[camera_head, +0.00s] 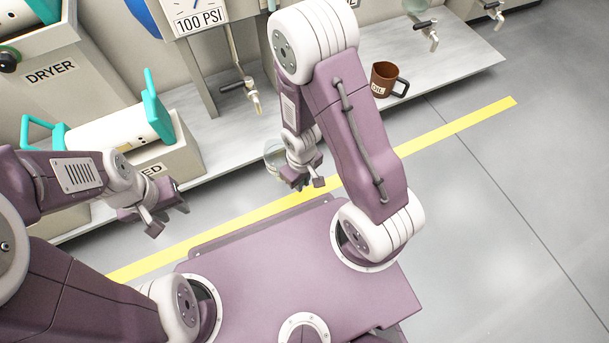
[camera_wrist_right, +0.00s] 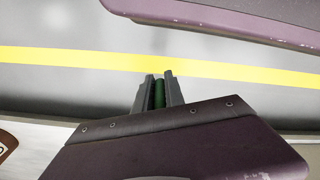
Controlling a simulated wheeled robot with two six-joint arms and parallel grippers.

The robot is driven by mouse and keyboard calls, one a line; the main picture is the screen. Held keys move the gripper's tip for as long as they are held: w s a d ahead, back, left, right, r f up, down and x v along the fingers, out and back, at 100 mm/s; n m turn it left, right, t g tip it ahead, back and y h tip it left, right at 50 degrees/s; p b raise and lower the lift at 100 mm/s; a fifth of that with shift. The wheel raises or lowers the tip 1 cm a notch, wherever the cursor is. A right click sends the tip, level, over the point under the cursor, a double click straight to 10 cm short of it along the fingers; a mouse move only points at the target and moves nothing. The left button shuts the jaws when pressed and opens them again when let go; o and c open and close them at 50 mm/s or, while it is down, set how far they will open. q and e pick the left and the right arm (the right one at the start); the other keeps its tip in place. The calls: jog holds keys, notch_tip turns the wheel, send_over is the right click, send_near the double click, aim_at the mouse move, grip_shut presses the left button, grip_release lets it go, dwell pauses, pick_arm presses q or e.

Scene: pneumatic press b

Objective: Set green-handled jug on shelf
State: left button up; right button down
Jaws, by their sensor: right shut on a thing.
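The green-handled jug shows in the head view as a clear glass body (camera_head: 273,156), partly hidden behind my right gripper (camera_head: 306,183). In the right wrist view its green handle (camera_wrist_right: 159,95) sits between the two dark fingers of my right gripper (camera_wrist_right: 158,90), which are shut on it. The jug is by the front edge of the long grey shelf (camera_head: 455,62); I cannot tell its height over the floor or shelf. My left gripper (camera_head: 168,210) is empty, its fingers apart, in front of the white cylinder unit.
A brown mug (camera_head: 384,79) labelled for oil stands on the shelf at right. Taps (camera_head: 253,98) hang above the shelf. A white cylinder with teal ends (camera_head: 112,126) sits on a block at left. Yellow tape (camera_head: 455,125) crosses the open floor.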

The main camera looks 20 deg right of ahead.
aim_at(283, 149)
jog(key=shift+s+a, duration=0.15)
jog(key=shift+s, duration=0.05)
jog(key=w+p, duration=0.2)
jog(key=p, duration=0.1)
jog(key=w+p, duration=0.3)
jog(key=p, duration=0.1)
jog(key=w+p, duration=0.2)
jog(key=p, duration=0.2)
jog(key=shift+w+a+f, duration=0.1)
jog(key=shift+w+f, duration=0.15)
jog(key=shift+w, duration=0.15)
jog(key=shift+w+f+p, duration=0.15)
jog(key=shift+w+p, duration=0.7)
jog(key=shift+w, duration=0.4)
jog(key=w+b, duration=0.2)
jog(key=w, duration=0.1)
jog(key=shift+w+a+f, duration=0.1)
jog(key=shift+w+f, duration=0.2)
jog(key=shift+f, duration=0.1)
jog(key=shift+w+r, duration=0.1)
jog(key=shift+w, duration=0.45)
